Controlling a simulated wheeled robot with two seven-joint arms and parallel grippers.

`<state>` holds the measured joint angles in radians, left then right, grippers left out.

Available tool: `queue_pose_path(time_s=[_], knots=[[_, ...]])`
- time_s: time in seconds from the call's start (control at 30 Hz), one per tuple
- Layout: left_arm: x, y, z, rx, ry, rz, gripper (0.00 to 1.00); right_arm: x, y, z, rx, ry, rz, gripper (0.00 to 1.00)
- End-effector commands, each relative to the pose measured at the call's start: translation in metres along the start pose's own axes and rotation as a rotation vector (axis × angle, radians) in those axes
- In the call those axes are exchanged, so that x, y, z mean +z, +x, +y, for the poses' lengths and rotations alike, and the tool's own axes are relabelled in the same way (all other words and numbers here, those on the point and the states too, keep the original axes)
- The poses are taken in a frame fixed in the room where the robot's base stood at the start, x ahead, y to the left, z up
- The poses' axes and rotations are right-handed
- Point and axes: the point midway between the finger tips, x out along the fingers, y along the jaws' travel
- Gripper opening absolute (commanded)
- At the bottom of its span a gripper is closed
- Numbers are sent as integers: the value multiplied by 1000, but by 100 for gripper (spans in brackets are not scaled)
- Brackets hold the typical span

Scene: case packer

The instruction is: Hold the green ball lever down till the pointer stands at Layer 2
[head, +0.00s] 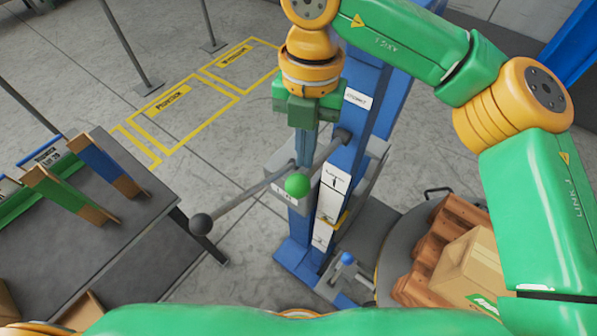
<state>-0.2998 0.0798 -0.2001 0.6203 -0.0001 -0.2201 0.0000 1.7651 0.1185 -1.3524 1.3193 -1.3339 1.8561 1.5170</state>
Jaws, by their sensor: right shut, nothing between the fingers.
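A white scale plate (333,196) on the column carries layer labels too small to read surely. A yellow pointer (341,221) sits at the scale's lower part, near the gap between label plates; its exact mark is unclear. My left gripper is out of view.
A black ball lever (201,224) sticks out to the left, and a blue ball lever (347,258) stands lower right. A dark table (95,235) with boards is at left.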

Motion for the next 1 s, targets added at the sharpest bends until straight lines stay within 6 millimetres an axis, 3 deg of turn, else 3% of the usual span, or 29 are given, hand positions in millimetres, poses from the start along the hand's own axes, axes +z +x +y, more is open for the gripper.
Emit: queue_pose_path(time_s=[0.13, 0.4, 0.5, 1.0], knots=[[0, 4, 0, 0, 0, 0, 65, 1, -9, 0, 1, 2, -4, 0], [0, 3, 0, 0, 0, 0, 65, -1, -60, 0, 0, 3, -3, 0], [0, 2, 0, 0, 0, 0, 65, -1, -69, 0, 1, 1, -2, 0], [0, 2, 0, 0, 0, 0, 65, -1, -71, 0, 0, 0, -1, 0]])
